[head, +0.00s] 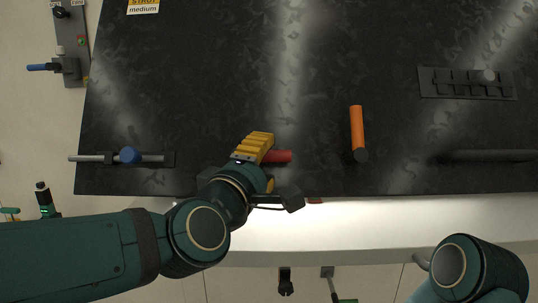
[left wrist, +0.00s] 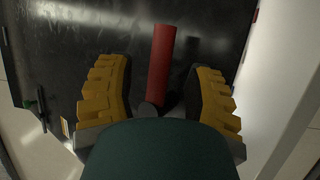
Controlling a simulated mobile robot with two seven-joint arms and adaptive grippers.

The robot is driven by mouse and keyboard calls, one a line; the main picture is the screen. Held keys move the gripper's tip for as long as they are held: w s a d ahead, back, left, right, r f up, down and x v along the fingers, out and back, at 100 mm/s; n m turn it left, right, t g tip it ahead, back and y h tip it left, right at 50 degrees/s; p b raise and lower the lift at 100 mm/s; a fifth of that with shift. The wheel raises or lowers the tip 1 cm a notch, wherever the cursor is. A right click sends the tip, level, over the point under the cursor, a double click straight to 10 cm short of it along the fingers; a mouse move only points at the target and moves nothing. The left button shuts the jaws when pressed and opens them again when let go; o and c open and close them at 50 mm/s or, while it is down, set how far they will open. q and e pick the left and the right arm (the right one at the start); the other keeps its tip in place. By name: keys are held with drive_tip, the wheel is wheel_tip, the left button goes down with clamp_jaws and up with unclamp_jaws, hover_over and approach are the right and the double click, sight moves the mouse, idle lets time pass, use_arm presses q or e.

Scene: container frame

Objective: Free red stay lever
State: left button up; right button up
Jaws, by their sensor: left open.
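The red lever (head: 280,156) lies on the dark panel near its lower edge, pointing right in the head view. In the left wrist view the red lever (left wrist: 161,62) stands up from a dark round pivot (left wrist: 149,109). My left gripper (head: 264,166) is over the lever, with its yellow fingers open. In the left wrist view the fingers of the left gripper (left wrist: 160,96) stand on either side of the lever, with gaps showing on both sides. Part of the lever is hidden by the gripper in the head view. My right arm shows at lower right; its gripper is out of view.
An orange lever (head: 357,127) sits on the dark panel (head: 220,90) to the right. A blue knob on a rod (head: 129,155) is at left. A slotted grey plate (head: 467,83) and a dark bar (head: 490,155) are at right. A pale ledge (head: 370,220) runs below the panel.

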use_arm(q)
drive_tip(key=shift+x, duration=1.4)
clamp_jaws()
